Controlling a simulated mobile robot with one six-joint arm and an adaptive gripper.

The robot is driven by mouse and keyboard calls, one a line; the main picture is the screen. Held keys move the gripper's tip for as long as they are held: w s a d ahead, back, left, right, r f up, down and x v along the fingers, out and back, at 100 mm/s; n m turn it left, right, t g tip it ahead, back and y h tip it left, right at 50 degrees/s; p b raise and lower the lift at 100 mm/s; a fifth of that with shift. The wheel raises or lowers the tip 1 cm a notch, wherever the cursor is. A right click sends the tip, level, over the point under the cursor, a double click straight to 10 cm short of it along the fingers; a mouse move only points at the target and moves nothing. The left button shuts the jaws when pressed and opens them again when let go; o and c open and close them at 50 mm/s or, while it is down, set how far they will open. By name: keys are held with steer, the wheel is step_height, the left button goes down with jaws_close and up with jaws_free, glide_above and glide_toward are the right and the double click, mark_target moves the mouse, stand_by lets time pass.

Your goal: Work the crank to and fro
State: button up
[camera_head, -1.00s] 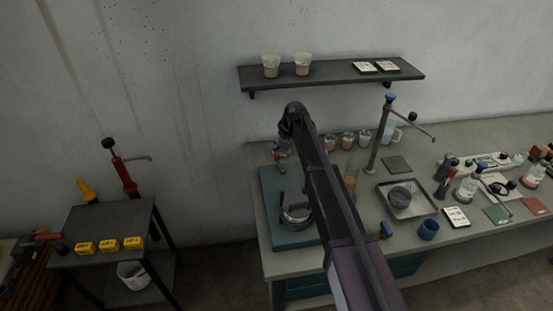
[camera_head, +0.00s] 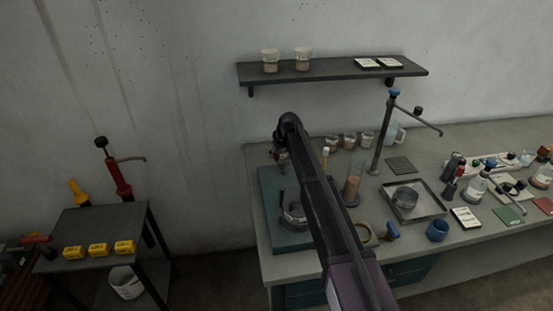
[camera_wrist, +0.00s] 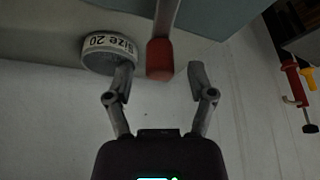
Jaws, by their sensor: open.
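In the wrist view a grey bar with a red grip (camera_wrist: 160,58), which looks like the crank, reaches down between my fingers. My gripper (camera_wrist: 160,72) is open, with one finger on each side of the red grip and gaps showing on both sides. A round grey piece marked "Size 20" (camera_wrist: 108,56) sits beside the left fingertip. In the head view my gripper (camera_head: 279,157) is above the back of a teal base (camera_head: 266,205) on the bench. A metal ring-like part (camera_head: 292,215) stands on that base, partly hidden by my arm.
The bench (camera_head: 470,139) holds a tall stand (camera_head: 381,135), a metal tray (camera_head: 428,207), a measuring cylinder (camera_head: 353,184) and a blue cup (camera_head: 437,230). A shelf (camera_head: 330,70) with two cups is above. A cart (camera_head: 90,225) with a red pump (camera_head: 119,178) stands left.

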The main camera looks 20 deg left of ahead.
steer(key=shift+w+a+f+b, duration=0.1)
steer(key=shift+a+f+b, duration=0.1)
steer(key=shift+f+b, duration=0.25)
steer(key=shift+f, duration=0.15)
jaws_close()
